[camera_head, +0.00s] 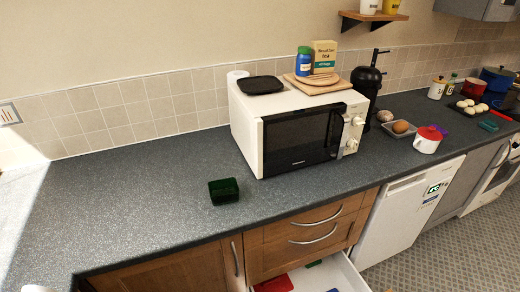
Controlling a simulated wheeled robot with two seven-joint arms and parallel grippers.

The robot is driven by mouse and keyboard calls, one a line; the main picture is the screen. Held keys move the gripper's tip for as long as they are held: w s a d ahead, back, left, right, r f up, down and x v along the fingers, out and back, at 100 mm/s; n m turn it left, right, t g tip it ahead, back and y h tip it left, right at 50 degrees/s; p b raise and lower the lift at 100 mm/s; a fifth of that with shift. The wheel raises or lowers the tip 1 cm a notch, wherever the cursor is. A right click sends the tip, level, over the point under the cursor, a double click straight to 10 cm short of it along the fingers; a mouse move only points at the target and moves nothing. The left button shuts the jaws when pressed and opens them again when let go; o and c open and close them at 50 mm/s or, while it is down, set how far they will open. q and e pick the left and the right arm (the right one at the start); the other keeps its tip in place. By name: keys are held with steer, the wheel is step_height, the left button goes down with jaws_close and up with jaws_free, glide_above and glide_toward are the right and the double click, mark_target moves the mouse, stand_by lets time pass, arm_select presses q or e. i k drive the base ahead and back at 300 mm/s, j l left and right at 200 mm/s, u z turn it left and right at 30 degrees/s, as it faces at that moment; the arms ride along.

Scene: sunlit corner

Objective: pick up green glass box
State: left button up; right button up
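A small dark green glass box (223,191) sits on the grey speckled countertop (140,200), to the left of the microwave and towards the counter's front edge. It stands apart from other objects, and its top looks open. No gripper fingers show in the head view. A small white shape (37,289) peeks in at the bottom left edge, and I cannot tell what it is.
A white microwave (250,142) stands right of the box, with a black tray (260,85) and boards on top. An open drawer (345,272) below holds a red item (274,284). A red-lidded white pot (427,143) stands farther right. The counter left of the box is clear.

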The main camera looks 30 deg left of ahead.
mark_target(224, 191)
steer(key=u, duration=1.15)
steer(key=k+l, duration=0.45)
steer(key=l, duration=0.15)
steer(key=k+l, duration=0.45)
steer(key=l, duration=0.15)
